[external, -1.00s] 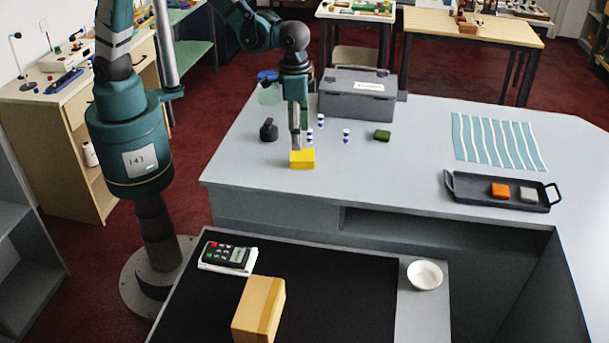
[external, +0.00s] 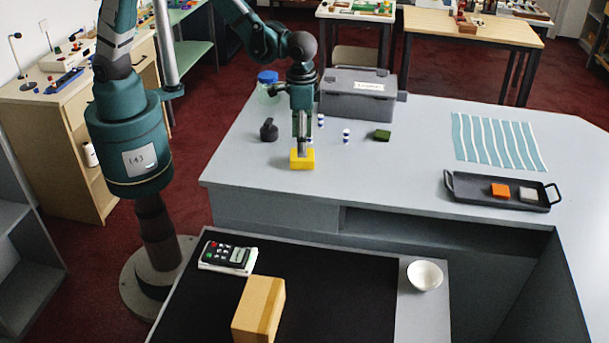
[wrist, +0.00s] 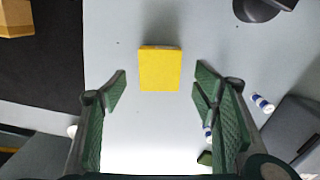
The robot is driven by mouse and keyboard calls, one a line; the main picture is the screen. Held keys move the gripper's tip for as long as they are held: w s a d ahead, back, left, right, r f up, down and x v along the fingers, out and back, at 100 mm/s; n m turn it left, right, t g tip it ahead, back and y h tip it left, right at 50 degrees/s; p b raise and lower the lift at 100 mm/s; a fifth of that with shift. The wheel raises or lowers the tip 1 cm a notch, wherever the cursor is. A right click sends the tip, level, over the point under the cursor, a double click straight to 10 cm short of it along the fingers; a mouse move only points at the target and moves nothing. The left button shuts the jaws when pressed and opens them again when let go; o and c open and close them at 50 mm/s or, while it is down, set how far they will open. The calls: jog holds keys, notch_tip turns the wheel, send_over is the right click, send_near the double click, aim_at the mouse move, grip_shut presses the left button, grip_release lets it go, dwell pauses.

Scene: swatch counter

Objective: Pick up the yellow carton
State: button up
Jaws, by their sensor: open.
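The yellow carton (external: 302,160) lies on the grey counter near its front left edge. In the wrist view the yellow carton (wrist: 160,69) sits ahead of and between the two fingers, with bare counter on both sides of it. My gripper (external: 302,152) points down over the carton in the external view and hides part of it. In the wrist view my gripper (wrist: 160,82) is open with nothing between its fingers. I cannot tell the exact height of the fingertips above the carton.
A dark kettlebell-shaped object (external: 268,130) stands left of the carton. Blue-and-white cylinders (external: 346,136), a green block (external: 382,135) and a grey box (external: 357,95) are behind and right. A black tray (external: 500,194) lies far right. The counter between is clear.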

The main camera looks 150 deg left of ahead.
aim_at(302, 159)
jog(key=shift+f, duration=0.25)
jog(key=shift+f, duration=2.55)
jog(key=shift+c, duration=0.6)
jog(key=c, duration=0.9)
